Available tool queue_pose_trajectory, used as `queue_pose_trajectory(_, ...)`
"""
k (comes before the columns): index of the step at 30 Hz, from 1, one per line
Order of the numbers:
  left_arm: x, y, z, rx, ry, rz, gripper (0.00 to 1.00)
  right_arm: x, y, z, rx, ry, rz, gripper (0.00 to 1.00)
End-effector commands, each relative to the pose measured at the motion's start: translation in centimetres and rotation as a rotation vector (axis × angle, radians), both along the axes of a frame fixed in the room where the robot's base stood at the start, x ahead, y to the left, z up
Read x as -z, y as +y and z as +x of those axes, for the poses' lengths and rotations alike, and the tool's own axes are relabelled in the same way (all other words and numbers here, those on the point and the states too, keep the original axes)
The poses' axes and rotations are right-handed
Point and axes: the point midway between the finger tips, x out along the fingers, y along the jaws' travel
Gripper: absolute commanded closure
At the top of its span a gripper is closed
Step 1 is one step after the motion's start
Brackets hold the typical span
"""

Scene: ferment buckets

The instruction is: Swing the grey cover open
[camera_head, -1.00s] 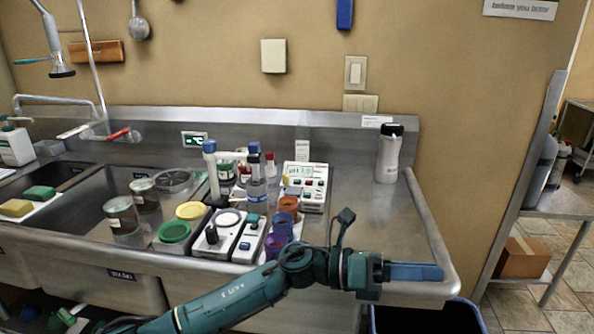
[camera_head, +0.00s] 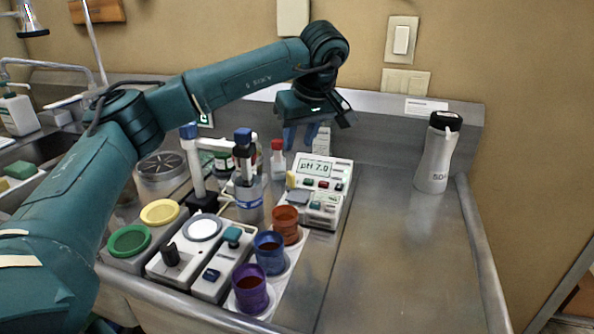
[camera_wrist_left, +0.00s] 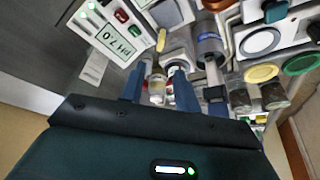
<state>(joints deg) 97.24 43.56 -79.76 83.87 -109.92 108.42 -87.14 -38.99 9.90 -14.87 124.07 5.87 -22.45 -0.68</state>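The pH meter (camera_head: 318,200) is a white box with a display reading pH 7.0 and several coloured buttons. A small grey flat piece (camera_head: 298,197) lies down on its near left part. It looks like the grey cover and appears closed, but it is small. In the left wrist view the meter (camera_wrist_left: 108,32) is at the upper left. My left gripper (camera_head: 300,136) hangs fingers down behind the meter, near the back wall, apart from the cover. In the wrist view its blue fingers (camera_wrist_left: 159,76) are spread, with bottles seen beyond the gap. My right gripper is out of view.
A red-capped bottle (camera_head: 277,160) and dark bottles stand left of the meter. Orange (camera_head: 285,225), blue (camera_head: 269,252) and purple (camera_head: 251,290) cups stand in front. A white flask (camera_head: 437,152) stands at right. The steel counter (camera_head: 400,250) between is clear.

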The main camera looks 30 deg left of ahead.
Motion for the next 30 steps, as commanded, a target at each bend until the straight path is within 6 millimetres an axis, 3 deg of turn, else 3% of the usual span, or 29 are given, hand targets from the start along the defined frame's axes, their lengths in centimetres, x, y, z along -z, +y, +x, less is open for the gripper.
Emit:
queue_pose_trajectory(9,6.3,2.1,1.2,0.000,0.005,-0.003,0.68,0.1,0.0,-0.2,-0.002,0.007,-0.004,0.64)
queue_pose_trajectory(15,9.3,3.1,1.9,0.001,0.003,-0.004,0.68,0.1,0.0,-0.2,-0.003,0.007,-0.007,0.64)
queue_pose_trajectory(21,10.7,3.6,2.2,0.002,0.000,-0.005,0.68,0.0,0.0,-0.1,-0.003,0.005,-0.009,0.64)
queue_pose_trajectory(30,10.9,3.7,2.3,0.002,-0.001,-0.005,0.68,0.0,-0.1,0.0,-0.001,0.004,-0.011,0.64)
